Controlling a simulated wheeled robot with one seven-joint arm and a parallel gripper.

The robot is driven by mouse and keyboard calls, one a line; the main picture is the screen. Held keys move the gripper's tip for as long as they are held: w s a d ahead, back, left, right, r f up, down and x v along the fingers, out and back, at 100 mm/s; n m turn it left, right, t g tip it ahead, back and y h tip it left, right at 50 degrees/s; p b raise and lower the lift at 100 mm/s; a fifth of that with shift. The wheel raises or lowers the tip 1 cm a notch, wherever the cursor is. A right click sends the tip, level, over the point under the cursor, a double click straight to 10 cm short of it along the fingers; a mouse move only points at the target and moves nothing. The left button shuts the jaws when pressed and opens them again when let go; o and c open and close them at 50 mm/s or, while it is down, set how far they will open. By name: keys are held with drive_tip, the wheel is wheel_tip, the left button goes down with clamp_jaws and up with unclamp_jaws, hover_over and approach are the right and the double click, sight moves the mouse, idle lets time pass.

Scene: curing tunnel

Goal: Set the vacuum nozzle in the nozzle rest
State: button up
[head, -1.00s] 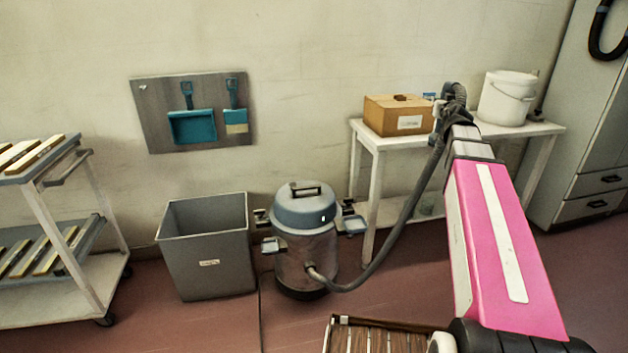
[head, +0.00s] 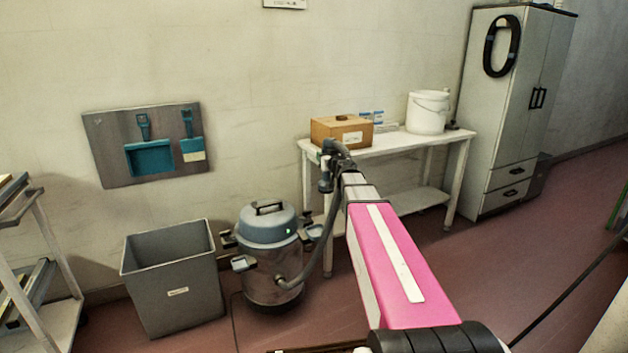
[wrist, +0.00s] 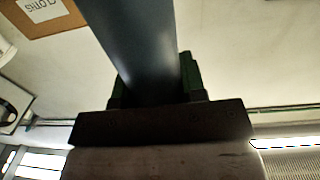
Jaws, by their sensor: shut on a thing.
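In the wrist view my gripper (wrist: 152,88) is shut on a blue-grey tube, the vacuum nozzle (wrist: 135,45). The nozzle's far end is out of that view, and in the head view my arm and the hose hide much of it. I cannot make out the nozzle rest for certain.
A white table (head: 388,150) holds a cardboard box (head: 330,134) and a white bucket (head: 427,112). A grey bin (head: 172,285) stands left of the vacuum, a trolley (head: 50,255) further left. A grey cabinet (head: 502,120) is at right. Red floor right of my arm is mostly open.

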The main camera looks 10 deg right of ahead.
drive_tip(key=w+a+f+n+g+y, duration=0.1)
drive_tip(key=a+f+y, duration=0.1)
drive_tip(key=f, duration=0.6)
drive_tip(key=w+a+f+n+y, duration=0.1)
drive_tip(key=w+f+n+y, duration=0.1)
drive_tip(key=f, duration=0.7)
drive_tip(key=shift+a+g, duration=0.35)
drive_tip(key=shift+g, duration=0.05)
drive_tip(key=shift+w, duration=0.1)
drive_tip(key=shift+f, duration=3.4)
idle(0.4)
drive_tip(key=o, duration=1.1)
